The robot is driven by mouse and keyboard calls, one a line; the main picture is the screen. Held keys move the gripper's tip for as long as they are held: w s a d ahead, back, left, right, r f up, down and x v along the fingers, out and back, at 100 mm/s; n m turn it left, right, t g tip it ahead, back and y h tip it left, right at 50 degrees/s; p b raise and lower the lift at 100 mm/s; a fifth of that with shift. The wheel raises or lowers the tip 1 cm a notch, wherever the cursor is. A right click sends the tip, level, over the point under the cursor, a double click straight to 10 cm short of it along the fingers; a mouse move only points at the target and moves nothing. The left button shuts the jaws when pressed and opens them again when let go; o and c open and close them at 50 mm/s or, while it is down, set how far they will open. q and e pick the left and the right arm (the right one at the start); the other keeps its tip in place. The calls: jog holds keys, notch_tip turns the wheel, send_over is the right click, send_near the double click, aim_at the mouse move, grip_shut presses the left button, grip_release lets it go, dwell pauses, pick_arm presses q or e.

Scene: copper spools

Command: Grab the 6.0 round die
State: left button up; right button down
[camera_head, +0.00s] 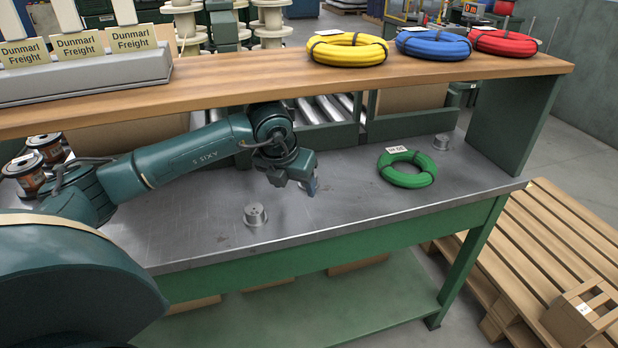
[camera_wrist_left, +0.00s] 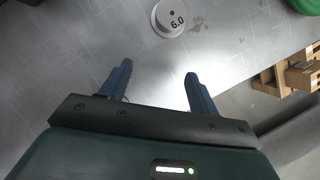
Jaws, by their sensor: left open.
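The round die marked 6.0 (camera_wrist_left: 168,18) is a short pale metal cylinder at the top of the left wrist view. It appears to be the nearer small metal cylinder (camera_head: 255,214) on the steel table in the head view. My left gripper (camera_head: 313,187) hangs above the table, to the right of that cylinder in the picture. In the left wrist view its two blue fingers (camera_wrist_left: 155,85) are apart, with nothing between them, and the die lies beyond the tips. A second small metal cylinder (camera_head: 441,142) stands farther back; its marking is unreadable. My right gripper is not in view.
A green coil (camera_head: 407,182) lies on the steel table (camera_head: 340,215) to the right. A wooden shelf (camera_head: 230,88) above carries yellow, blue and red coils. Copper spools (camera_head: 30,170) stand at the left. A wooden pallet (camera_head: 560,225) is on the floor at right.

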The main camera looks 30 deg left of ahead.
pick_arm(q)
jog(key=shift+w+a, duration=0.15)
jog(key=shift+w, duration=0.8)
jog(key=shift+w+a, duration=0.15)
jog(key=shift+w, duration=0.8)
jog(key=shift+w+a, duration=0.2)
jog(key=shift+w, duration=1.05)
jog(key=shift+x, duration=1.2)
jog(key=shift+w+f, duration=0.15)
jog(key=shift+f, duration=0.15)
jog(key=c, duration=1)
